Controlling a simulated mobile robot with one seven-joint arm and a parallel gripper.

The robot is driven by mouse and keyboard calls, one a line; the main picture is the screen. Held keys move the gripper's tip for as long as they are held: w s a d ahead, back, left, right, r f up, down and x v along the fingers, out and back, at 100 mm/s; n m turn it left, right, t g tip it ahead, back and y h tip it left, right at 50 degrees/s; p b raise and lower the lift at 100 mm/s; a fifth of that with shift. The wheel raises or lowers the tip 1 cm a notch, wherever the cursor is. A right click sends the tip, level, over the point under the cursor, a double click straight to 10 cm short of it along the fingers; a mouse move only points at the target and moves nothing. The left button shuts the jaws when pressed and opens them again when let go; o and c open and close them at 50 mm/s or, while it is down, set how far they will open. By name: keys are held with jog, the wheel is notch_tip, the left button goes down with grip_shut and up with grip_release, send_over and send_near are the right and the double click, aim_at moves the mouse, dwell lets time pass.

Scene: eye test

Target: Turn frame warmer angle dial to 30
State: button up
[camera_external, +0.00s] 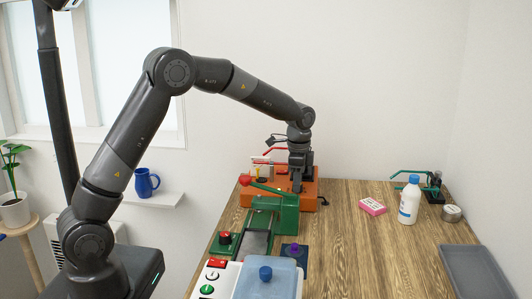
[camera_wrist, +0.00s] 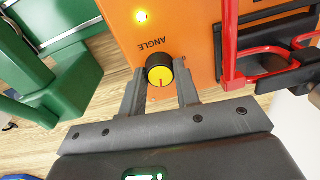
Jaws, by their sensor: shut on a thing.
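The frame warmer is an orange box (camera_external: 309,196) at the back of the wooden table, and its orange face (camera_wrist: 197,38) fills the upper middle of the wrist view. On that face, beside the upside-down word ANGLE, is the angle dial (camera_wrist: 159,73), a black knob with a yellow face and a small red mark. The number it is set to cannot be read. My gripper (camera_wrist: 160,76) is shut on the dial, one finger on each side. In the external view my gripper (camera_external: 297,187) is at the orange box and the dial is hidden.
Red bars (camera_wrist: 262,52) stand close on the right, a green machine (camera_wrist: 50,75) on the left. A pink box (camera_external: 372,206) and a white bottle (camera_external: 408,204) stand to the right on the table (camera_external: 365,255).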

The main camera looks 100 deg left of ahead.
jog(key=shift+r+m, duration=0.1)
jog(key=shift+m, duration=0.2)
jog(key=o, duration=1)
notch_tip(320, 180, up, 11)
jog(key=shift+d+f, duration=0.15)
jog(key=shift+d, duration=0.1)
dwell(0.4)
